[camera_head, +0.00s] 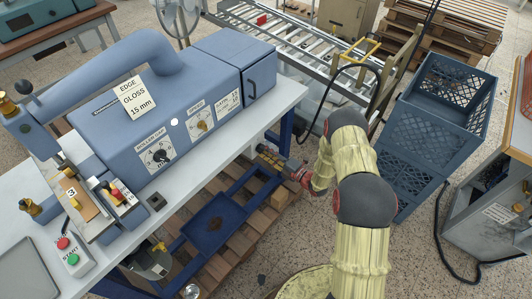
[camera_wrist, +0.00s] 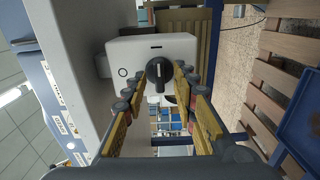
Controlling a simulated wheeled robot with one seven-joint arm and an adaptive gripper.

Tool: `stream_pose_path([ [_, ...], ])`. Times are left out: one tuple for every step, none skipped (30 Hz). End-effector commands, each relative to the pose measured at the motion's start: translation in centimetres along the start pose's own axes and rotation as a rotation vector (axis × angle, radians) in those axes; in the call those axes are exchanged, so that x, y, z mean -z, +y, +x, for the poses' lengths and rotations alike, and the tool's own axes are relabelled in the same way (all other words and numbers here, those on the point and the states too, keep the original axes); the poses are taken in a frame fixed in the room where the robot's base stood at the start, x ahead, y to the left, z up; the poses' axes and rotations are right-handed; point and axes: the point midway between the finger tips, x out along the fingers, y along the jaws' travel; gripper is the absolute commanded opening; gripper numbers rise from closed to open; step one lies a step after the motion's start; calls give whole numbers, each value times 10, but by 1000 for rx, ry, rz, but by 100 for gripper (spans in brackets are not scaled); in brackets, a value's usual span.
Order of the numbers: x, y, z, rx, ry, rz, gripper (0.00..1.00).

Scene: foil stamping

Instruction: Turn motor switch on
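The motor switch is a black rotary knob (camera_wrist: 158,77) on a white box (camera_wrist: 124,50) in the wrist view. A circle mark is printed left of the knob and a short dark bar above it. The knob's long side runs up and down in the picture, with a light line on its upper part, toward the bar. My gripper (camera_wrist: 160,90) is open, its fingers on either side of the knob; I cannot tell whether they touch it. In the head view my gripper (camera_head: 284,165) is low beside the table's right edge, and the knob cannot be made out.
The blue stamping machine (camera_head: 190,105) stands on the white table (camera_head: 165,205). Blue crates (camera_head: 425,130) stand to the right, a roller conveyor (camera_head: 285,40) behind. A wooden pallet (camera_head: 215,245) and blue frame lie under the table. A black cable (camera_head: 307,118) hangs near my arm.

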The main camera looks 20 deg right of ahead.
Motion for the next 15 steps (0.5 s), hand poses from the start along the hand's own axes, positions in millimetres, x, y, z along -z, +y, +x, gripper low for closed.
stream_pose_path([
  [-1,0,-4,1,-2,1,28],
  [-1,0,-7,1,-2,1,28],
  [-1,-1,-13,2,-3,2,28],
  [-1,-1,-17,2,-4,3,28],
  [-1,-1,-22,2,-4,3,28],
  [-1,0,-30,1,-5,2,28],
  [-2,0,-36,0,-6,2,28],
  [-2,0,-43,0,-5,2,28],
  [-2,0,-51,1,-6,2,28],
  [-2,0,-58,1,-6,3,28],
  [-2,0,-64,1,-6,3,28],
  [-2,-1,-72,2,-6,2,28],
  [-2,-1,-78,1,-5,2,28],
  [-2,-1,-83,1,-6,2,28],
  [-2,0,-90,0,-5,3,28],
])
